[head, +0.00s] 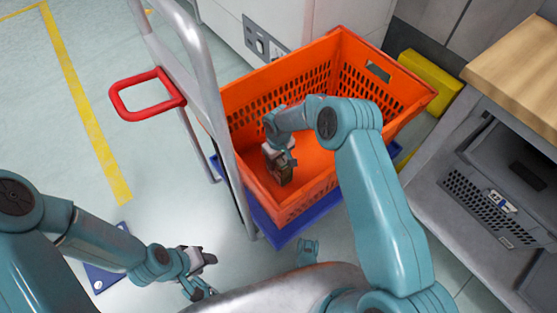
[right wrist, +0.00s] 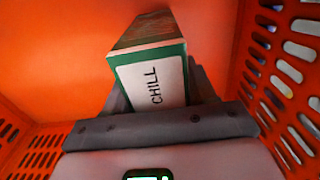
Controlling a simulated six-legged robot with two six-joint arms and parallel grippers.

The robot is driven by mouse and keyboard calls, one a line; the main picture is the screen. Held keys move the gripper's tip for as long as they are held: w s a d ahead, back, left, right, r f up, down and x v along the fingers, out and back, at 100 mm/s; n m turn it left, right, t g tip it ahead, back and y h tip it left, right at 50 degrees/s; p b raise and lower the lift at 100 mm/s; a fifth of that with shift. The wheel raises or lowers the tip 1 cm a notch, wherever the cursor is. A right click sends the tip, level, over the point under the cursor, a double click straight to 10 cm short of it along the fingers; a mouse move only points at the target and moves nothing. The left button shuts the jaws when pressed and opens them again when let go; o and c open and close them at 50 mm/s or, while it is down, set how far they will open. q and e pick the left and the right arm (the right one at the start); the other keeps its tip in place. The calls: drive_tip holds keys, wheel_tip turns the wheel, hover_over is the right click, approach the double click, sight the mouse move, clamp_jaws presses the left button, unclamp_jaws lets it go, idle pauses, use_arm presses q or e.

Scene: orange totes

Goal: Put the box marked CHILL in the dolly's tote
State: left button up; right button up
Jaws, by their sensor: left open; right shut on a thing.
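The box marked CHILL (right wrist: 155,75) fills the middle of the right wrist view, with green edges and a white label. My right gripper (right wrist: 165,110) is shut on it. In the head view the right gripper (head: 281,165) reaches down inside the dolly's orange tote (head: 270,85), and the box (head: 285,175) shows small and dark at its tip. Whether the box touches the tote floor I cannot tell. The tote stands on a blue dolly (head: 282,230) with a grey handle frame. My left gripper (head: 203,275) is open and empty, low over the floor left of the dolly.
A red loop handle (head: 148,95) sticks out left of the grey frame. A grey shelf unit with a wooden top (head: 515,70) stands at the right, and a yellow block (head: 430,80) is behind the tote. Open floor with a yellow line (head: 85,105) lies at the left.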

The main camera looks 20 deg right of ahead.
drive_tip(key=shift+f, duration=0.15)
drive_tip(key=o, duration=1.3)
drive_tip(key=shift+c, duration=0.2)
wheel_tip(320, 180, up, 12)
drive_tip(key=p, duration=0.4)
drive_tip(key=shift+r, duration=0.2)
